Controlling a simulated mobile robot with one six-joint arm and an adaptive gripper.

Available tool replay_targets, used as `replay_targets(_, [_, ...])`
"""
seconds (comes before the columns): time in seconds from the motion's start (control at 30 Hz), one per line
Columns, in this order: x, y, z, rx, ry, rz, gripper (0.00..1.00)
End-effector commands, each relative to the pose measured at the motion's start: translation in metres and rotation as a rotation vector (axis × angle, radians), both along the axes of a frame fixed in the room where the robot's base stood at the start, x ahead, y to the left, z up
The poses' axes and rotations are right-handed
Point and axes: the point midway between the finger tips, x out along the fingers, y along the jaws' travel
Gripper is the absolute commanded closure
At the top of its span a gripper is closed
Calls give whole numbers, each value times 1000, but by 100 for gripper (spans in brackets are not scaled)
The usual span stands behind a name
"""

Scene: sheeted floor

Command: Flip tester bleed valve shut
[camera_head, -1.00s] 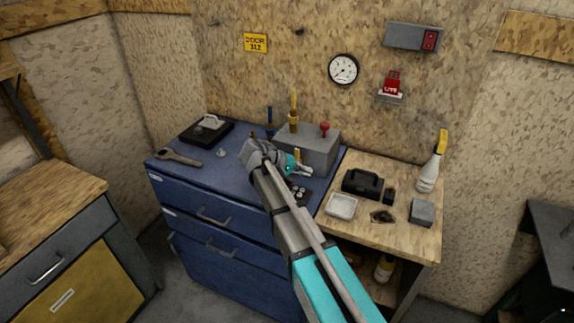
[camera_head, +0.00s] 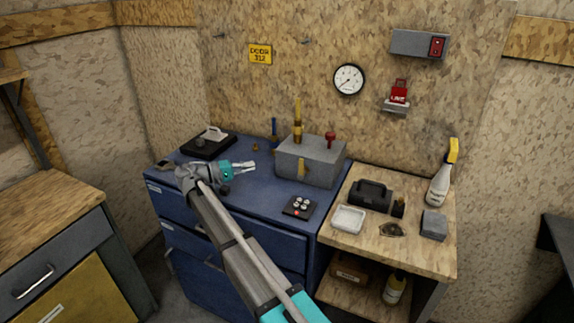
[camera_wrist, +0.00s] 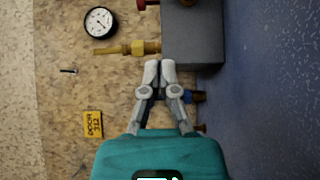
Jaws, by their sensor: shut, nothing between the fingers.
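The tester is a grey box (camera_head: 312,160) at the back right of the blue cabinet top. A blue-handled part (camera_head: 274,130) stands just left of the box. I cannot tell which of these is the bleed valve. My gripper (camera_head: 252,167) is shut and empty, left of the box and apart from it. In the wrist view the fingertips (camera_wrist: 160,67) appear below the box (camera_wrist: 193,35) and brass fitting (camera_wrist: 130,48).
A black tray (camera_head: 225,152) lies at the back left of the blue cabinet top (camera_head: 255,195). A black button pad (camera_head: 298,207) is near its front. The wooden bench at right holds a white dish (camera_head: 348,219), a black case (camera_head: 370,195) and a spray bottle (camera_head: 439,180).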

Motion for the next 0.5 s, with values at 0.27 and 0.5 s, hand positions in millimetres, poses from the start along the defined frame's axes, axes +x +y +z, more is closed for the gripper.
replay_targets(0.27, [5, -11, 0, 1, 0, -2, 100])
replay_targets(0.5, [16, -36, 0, 1, 0, -3, 100])
